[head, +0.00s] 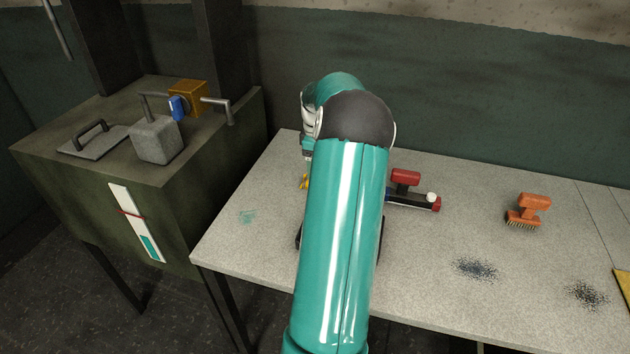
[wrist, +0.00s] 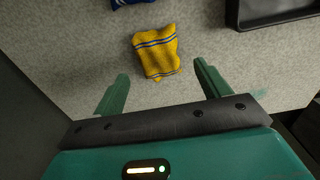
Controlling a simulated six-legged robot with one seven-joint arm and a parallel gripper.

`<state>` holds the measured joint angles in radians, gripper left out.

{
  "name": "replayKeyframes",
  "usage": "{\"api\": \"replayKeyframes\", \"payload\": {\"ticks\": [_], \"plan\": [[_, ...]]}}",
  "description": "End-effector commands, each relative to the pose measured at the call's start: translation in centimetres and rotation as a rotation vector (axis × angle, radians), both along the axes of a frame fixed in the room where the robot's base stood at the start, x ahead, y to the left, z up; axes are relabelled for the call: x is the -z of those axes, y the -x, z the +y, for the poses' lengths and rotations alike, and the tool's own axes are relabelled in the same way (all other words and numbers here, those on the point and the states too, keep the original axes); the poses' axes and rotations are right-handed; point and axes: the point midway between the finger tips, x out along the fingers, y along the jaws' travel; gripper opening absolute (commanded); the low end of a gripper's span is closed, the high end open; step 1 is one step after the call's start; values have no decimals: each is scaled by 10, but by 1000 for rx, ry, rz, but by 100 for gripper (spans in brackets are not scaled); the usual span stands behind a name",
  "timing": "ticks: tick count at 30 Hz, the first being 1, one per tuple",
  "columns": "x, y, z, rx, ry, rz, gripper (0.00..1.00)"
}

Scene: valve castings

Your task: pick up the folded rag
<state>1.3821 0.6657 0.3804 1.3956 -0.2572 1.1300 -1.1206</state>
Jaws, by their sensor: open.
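The folded rag (wrist: 156,52) is yellow with blue and white stripes and lies on the speckled grey bench top. In the wrist view it is just beyond and between the fingertips of my gripper (wrist: 161,70). The two green fingers are spread wide, with nothing between them. In the head view a small yellow bit of the rag (head: 304,182) shows at the left edge of my arm, which hides the rest. My fingers cannot be made out in that view.
A dark tray (wrist: 275,24) lies right of the rag, and a blue item (wrist: 132,3) lies beyond it. A red-handled tool (head: 405,179) and an orange brush (head: 529,208) are on the bench. A dark cabinet with castings (head: 155,141) stands left.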

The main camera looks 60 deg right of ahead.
Motion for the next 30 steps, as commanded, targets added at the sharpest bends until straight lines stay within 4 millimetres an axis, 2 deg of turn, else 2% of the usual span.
{"api": "replayKeyframes", "payload": {"ticks": [5, 14, 21, 23, 28, 30], "plan": [[11, -2, 0, -2, -1, -1, 75], [53, -5, -4, -2, -1, -1, 75], [55, -5, -4, -2, 1, -1, 75], [55, -5, -4, -2, 1, -1, 66], [55, -5, -4, -2, 1, -1, 32], [55, -5, -4, -2, 1, -1, 23]]}}
